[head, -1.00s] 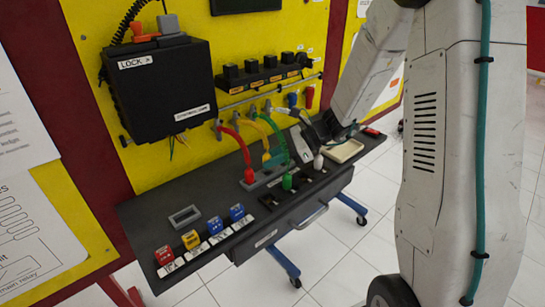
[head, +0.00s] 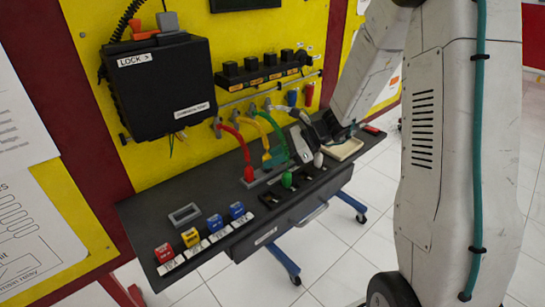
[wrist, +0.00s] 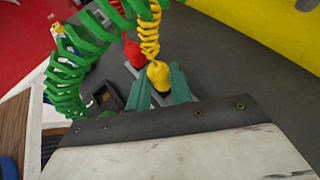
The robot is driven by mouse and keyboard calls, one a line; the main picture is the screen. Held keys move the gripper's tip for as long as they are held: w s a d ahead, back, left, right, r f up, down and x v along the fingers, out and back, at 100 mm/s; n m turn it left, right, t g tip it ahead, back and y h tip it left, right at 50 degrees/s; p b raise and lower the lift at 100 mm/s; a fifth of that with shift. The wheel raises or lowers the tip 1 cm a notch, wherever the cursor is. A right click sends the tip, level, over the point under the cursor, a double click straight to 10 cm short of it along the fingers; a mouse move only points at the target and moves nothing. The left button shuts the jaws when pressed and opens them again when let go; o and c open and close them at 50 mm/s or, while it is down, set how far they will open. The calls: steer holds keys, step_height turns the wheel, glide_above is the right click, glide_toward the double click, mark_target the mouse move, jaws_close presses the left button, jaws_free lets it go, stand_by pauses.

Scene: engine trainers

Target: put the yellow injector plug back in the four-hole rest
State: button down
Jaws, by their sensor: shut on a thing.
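The yellow injector plug (head: 266,158) hangs from its yellow cable above or at the back of the grey rest (head: 263,181). I cannot tell whether its lower end touches the rest. My gripper (head: 275,160) has teal fingers, shut on the yellow plug. In the wrist view the yellow plug (wrist: 158,75) sits between the teal fingers (wrist: 160,92), its cable rising from its top. The red plug (head: 249,175) stands upright at the rest's left end, and it also shows in the wrist view (wrist: 133,53). The rest's holes are mostly hidden.
A green coiled cable (wrist: 70,75) runs close beside my gripper in the wrist view.

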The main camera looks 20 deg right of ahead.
steer(key=shift+f, duration=0.55)
steer(key=c, duration=1.5)
jaws_free()
steer(key=shift+r, duration=0.1)
steer(key=shift+r+v, duration=0.15)
steer(key=shift+v, duration=1.1)
steer(key=shift+r+v, duration=0.15)
steer(key=shift+v, duration=1.05)
steer(key=shift+a, duration=0.15)
steer(key=shift+r, duration=0.15)
steer(key=shift+r, duration=2.2)
